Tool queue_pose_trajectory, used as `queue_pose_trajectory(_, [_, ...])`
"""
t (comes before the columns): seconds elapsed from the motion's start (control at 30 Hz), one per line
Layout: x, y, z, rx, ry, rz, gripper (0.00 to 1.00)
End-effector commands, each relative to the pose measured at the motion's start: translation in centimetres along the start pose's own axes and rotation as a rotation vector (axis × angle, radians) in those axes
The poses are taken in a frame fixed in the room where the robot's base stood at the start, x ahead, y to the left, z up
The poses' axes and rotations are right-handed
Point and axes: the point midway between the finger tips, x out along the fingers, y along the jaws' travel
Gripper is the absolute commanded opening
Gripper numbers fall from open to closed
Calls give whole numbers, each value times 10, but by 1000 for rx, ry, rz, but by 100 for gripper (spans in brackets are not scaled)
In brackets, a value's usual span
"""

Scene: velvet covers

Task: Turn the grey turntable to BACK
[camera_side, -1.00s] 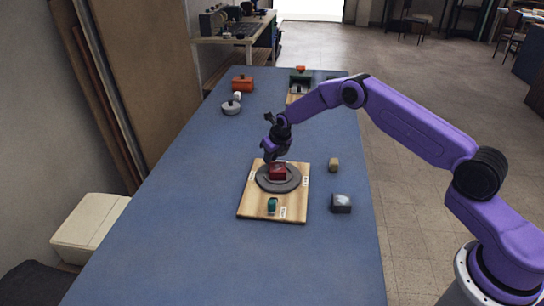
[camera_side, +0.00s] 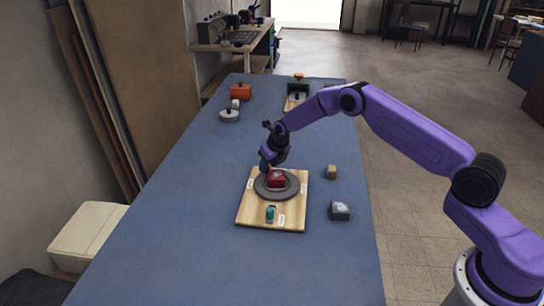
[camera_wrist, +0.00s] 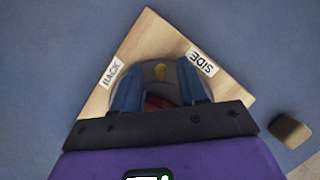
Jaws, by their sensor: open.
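The grey turntable (camera_side: 262,192) is a round disc on a square wooden board (camera_side: 247,214). A red block (camera_side: 277,180) sits on the disc; part of it shows in the wrist view (camera_wrist: 155,102) between my fingers. A small teal piece (camera_side: 270,214) stands on the board's near part. In the wrist view, a BACK label (camera_wrist: 112,73) lies at the board's left edge and a SIDE label (camera_wrist: 203,62) at its right. My gripper (camera_side: 267,168) is open above the disc's far left part, beside the red block. Contact with the block or disc cannot be told. A yellowish spot (camera_wrist: 160,71) shows between the fingers.
A grey lidded pot (camera_side: 229,115), an orange pot (camera_side: 241,92) and a dark green box (camera_side: 297,88) stand farther back. The blue table (camera_side: 180,210) is clear at left.

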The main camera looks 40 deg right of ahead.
Motion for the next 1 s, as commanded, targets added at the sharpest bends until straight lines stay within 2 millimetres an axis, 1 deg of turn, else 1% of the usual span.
queue_pose_trajectory(0.17, [-16,0,1,0,-2,0,42])
queue_pose_trajectory(0.27, [-31,0,1,-1,-3,1,42])
queue_pose_trajectory(0.8, [-126,0,1,-1,-3,0,42])
queue_pose_trajectory(1.0, [-155,1,1,-1,-2,1,42])
